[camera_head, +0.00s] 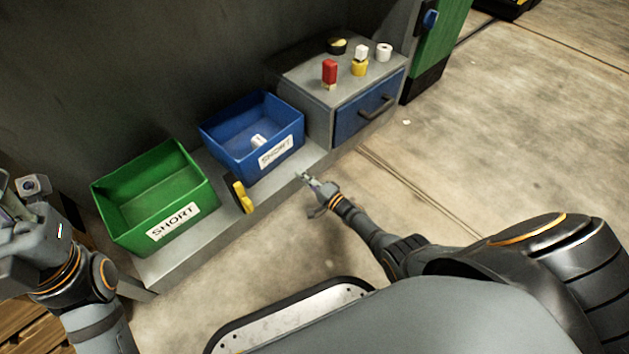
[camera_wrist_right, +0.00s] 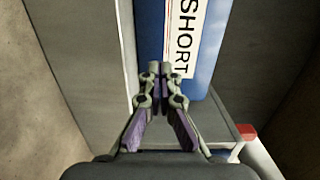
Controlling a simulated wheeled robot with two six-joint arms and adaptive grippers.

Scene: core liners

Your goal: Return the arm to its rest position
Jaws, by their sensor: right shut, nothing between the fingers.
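My right gripper (camera_head: 304,178) is shut and empty in the head view. It is near the front edge of the grey bench, beside the blue bin's front right corner. In the right wrist view its fingertips (camera_wrist_right: 160,70) are together, with the blue bin's SHORT label (camera_wrist_right: 186,35) beyond them. I cannot tell whether they touch the bin. My right arm (camera_head: 372,235) reaches forward from the lower right. My left gripper (camera_head: 22,205) is at the left edge of the head view, partly cut off, and its fingers are unclear.
The blue bin (camera_head: 228,145) holds a small white item (camera_head: 258,141). A green bin (camera_head: 125,220) stands left of it. A yellow-and-black item (camera_head: 242,196) is at the bench edge. A blue-drawer cabinet (camera_head: 345,125) carries several small items.

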